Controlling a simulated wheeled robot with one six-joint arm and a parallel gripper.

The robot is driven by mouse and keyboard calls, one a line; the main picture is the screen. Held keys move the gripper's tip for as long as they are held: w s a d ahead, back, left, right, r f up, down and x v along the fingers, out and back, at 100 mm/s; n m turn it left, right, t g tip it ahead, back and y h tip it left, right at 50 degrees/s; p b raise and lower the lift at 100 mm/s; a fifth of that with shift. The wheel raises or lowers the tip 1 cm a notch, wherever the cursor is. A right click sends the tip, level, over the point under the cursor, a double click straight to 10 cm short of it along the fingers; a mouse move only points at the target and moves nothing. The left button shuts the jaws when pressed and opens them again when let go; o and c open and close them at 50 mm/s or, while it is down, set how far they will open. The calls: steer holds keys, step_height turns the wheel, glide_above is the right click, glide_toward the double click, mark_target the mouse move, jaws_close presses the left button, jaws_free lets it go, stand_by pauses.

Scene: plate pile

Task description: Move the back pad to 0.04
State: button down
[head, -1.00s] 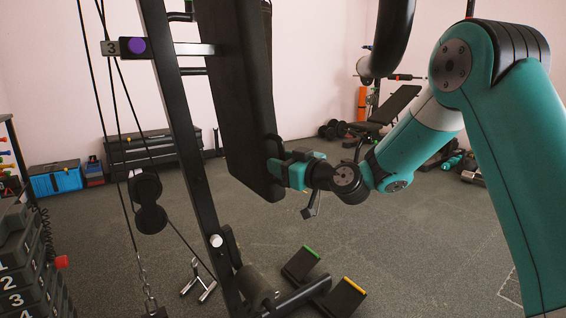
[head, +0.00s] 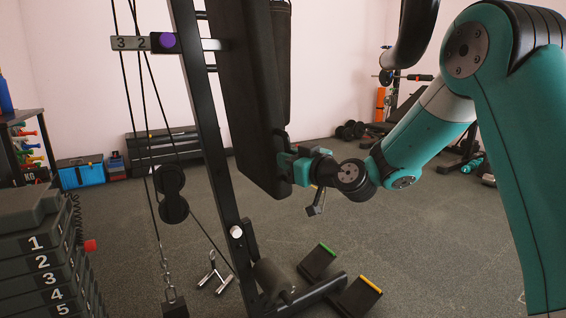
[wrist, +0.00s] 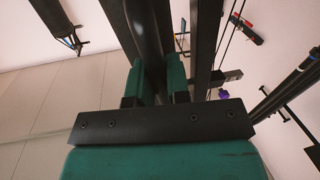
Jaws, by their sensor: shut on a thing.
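The black back pad (head: 245,95) stands upright on the machine's frame in the head view. Its slider bar (head: 143,43) shows the numbers 3 and 2 to the left of a purple knob (head: 168,41). My gripper (head: 285,168) is at the pad's lower right edge and is shut on it. In the wrist view the green fingers (wrist: 161,78) stand on both sides of a dark edge of the pad (wrist: 148,30). The fingertips are partly hidden by the pad.
A numbered weight stack (head: 45,260) stands at the lower left. A black upright post (head: 207,130) and cables are left of the pad. Foot plates (head: 318,262) with green and yellow edges are below. Open floor (head: 420,240) lies at right.

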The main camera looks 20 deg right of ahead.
steer(key=c, duration=1.1)
jaws_free()
steer(key=shift+d, duration=0.1)
steer(key=b+v, duration=0.4)
steer(key=v, duration=1.3)
steer(key=shift+s+b, duration=0.2)
steer(key=shift+b, duration=0.2)
